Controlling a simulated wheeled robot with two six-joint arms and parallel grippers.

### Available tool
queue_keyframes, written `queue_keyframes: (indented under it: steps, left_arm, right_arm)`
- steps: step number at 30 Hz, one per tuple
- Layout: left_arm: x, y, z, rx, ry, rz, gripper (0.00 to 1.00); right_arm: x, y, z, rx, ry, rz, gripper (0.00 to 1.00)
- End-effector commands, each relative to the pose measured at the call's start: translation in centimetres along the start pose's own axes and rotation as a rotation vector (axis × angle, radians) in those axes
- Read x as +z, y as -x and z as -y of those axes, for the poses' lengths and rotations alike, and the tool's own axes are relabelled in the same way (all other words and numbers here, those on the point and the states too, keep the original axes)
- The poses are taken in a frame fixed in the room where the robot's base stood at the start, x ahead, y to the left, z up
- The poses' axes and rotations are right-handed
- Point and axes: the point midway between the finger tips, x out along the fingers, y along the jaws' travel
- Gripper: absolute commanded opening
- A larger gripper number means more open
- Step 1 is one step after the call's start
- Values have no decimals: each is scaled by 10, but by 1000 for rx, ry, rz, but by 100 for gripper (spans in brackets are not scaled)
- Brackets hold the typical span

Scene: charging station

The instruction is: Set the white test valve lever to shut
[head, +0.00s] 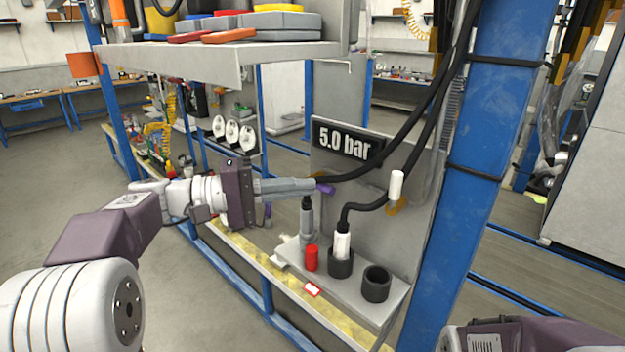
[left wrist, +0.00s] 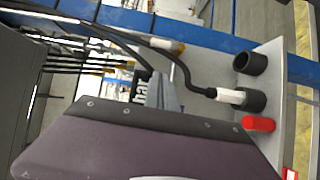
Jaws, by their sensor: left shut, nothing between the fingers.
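The white lever (head: 397,186) stands upright above a brass-coloured valve body (head: 398,207) on the grey panel. It also shows as a white piece in the left wrist view (left wrist: 167,44). My left gripper (head: 314,187) is shut and empty, left of the white lever and clearly apart from it. Its fingers point right, in front of the panel below the "5.0 bar" display (head: 346,143). A purple lever (head: 325,189) shows just beyond the fingertips; I cannot tell whether they touch it. My right gripper is not in view; only part of my right arm shows at the lower right.
Black hoses hang beside the valves. A white connector (head: 342,244) sits in a black holder (head: 340,264) on the grey shelf (head: 367,312), between an empty black holder (head: 376,284) and a red cylinder (head: 312,258). A blue post (head: 496,150) stands at right.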

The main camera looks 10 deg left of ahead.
Motion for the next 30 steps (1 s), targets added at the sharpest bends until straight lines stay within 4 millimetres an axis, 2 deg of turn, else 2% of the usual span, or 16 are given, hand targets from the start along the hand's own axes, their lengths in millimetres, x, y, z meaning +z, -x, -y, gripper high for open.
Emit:
queue_keyframes:
  steps: [2, 3, 5, 6, 8, 9, 11, 12, 14, 15, 18, 21, 24, 30]
  left_arm:
    - [27, -27, -1, -2, 2, 87, 0]
    - [47, -40, 16, -42, 39, 144, 0]
    - [73, -53, 61, -173, 100, 198, 0]
    - [89, -56, 97, -283, 140, 220, 0]
    - [113, -52, 149, -454, 180, 245, 0]
    - [127, -43, 183, -573, 196, 258, 0]
    - [148, -22, 232, -756, 199, 275, 0]
    - [160, -4, 263, -879, 183, 284, 0]
    - [173, 29, 303, -1058, 136, 297, 0]
    - [177, 53, 326, -1169, 87, 304, 0]
    - [173, 108, 367, -1389, -71, 299, 0]
    - [152, 135, 384, -1492, -230, 264, 0]
    - [131, 135, 384, -1505, -306, 201, 0]
    - [128, 133, 383, -1502, -300, 177, 0]
  right_arm:
    - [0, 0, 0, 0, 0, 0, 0]
    - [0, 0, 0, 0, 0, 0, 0]
    - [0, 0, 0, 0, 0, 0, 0]
    - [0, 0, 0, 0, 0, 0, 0]
    - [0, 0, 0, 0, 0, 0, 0]
    - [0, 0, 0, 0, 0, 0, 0]
    - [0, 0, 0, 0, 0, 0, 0]
    - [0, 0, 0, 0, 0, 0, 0]
    - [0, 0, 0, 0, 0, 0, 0]
    - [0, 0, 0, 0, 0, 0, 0]
    - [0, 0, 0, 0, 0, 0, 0]
    - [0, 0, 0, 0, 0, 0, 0]
    - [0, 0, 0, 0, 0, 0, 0]
    - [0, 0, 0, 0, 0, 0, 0]
